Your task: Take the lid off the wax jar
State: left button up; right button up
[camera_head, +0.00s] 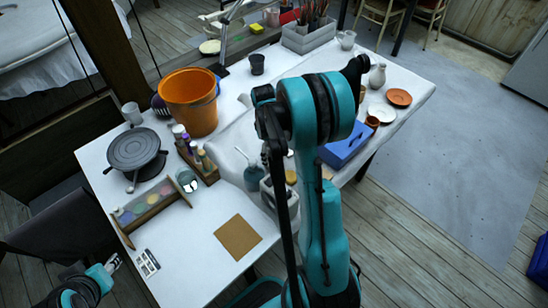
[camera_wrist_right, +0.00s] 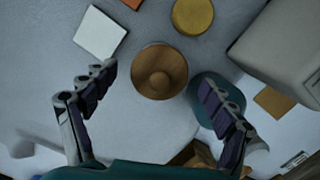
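A round brown wooden lid with a centre knob (camera_wrist_right: 160,72) shows from above in the right wrist view. It appears to be the wax jar's lid, and the jar's body under it is hidden. My right gripper (camera_wrist_right: 155,82) is open, its fingers apart to the left and right of the lid's near side; neither seems to touch it. In the head view my right arm hides this gripper and the jar. What appears to be my left gripper (camera_head: 112,263) is low at the left, off the table's edge, too small to tell open or shut.
A teal vessel (camera_wrist_right: 203,84) stands close by the right finger; it also shows in the head view (camera_head: 254,178). A yellow round piece (camera_wrist_right: 193,15), a white tile (camera_wrist_right: 100,32) and a large grey block-like object (camera_wrist_right: 280,45) surround the lid. A blue box (camera_head: 345,147) stands right of my arm.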

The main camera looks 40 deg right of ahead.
jog(key=c, duration=0.9)
